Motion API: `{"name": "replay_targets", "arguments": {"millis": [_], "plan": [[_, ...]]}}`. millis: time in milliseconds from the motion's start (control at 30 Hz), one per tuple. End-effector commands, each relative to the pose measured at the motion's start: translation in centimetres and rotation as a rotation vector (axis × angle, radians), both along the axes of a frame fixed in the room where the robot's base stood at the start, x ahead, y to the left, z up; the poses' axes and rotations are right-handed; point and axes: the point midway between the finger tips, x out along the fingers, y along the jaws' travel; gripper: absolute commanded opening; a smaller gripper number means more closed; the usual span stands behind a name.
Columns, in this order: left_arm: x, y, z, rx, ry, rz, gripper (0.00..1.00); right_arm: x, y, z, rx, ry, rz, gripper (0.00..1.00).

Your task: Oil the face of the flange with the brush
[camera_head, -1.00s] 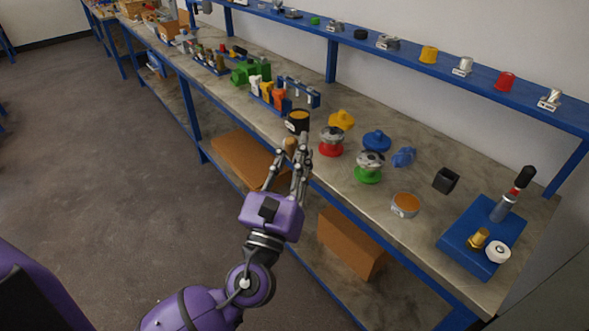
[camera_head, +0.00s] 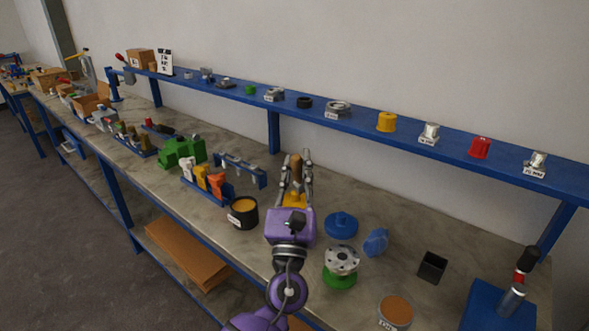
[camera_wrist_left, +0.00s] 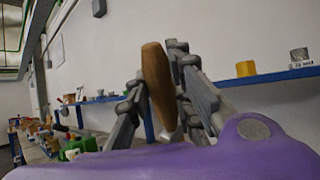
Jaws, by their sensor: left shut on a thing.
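My left gripper (camera_head: 296,180) is shut on the brush (camera_head: 296,164), whose wooden handle points up between the fingers. The handle also shows in the left wrist view (camera_wrist_left: 157,85); the bristles are hidden. The gripper is raised over the bench. A grey metal flange (camera_head: 342,259) with bolt holes faces up on a green base (camera_head: 339,281), right of and nearer than the gripper. The red-based flanged vessel is hidden behind my gripper and arm. A black tin with orange contents (camera_head: 243,212) stands left of the gripper. My right gripper is not in view.
A blue knobbed part (camera_head: 341,225), another blue part (camera_head: 376,242) and a black square cup (camera_head: 432,267) stand to the right. An open tin (camera_head: 396,311) is at the front edge. A blue shelf (camera_head: 360,115) with small parts runs along the wall behind.

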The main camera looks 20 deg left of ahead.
Motion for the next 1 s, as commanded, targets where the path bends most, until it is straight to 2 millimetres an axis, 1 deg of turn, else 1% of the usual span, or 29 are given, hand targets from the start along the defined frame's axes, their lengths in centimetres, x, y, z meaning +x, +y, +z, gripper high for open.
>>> {"name": "replay_targets", "arguments": {"millis": [167, 433, 600, 700, 800, 1000], "plan": [[0.0, -0.1, -0.4, 0.013, -0.02, -0.002, 0.0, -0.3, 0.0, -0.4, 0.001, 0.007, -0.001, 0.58], [0.0, -0.1, -3.1, 0.012, -0.016, -0.003, 0.0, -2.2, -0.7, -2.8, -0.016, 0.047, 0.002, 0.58], [0.0, 0.0, -4.9, 0.011, -0.016, -0.002, 0.0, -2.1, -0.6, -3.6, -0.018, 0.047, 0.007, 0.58], [-0.1, 0.0, -5.2, 0.011, -0.019, -0.002, 0.0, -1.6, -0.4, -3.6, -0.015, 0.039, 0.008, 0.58], [-0.1, 0.0, -5.0, 0.011, -0.022, -0.003, 0.0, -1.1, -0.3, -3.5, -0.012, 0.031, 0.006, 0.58], [-0.1, 0.0, -4.9, 0.011, -0.023, -0.003, 0.0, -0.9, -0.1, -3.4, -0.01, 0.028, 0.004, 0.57]]}}
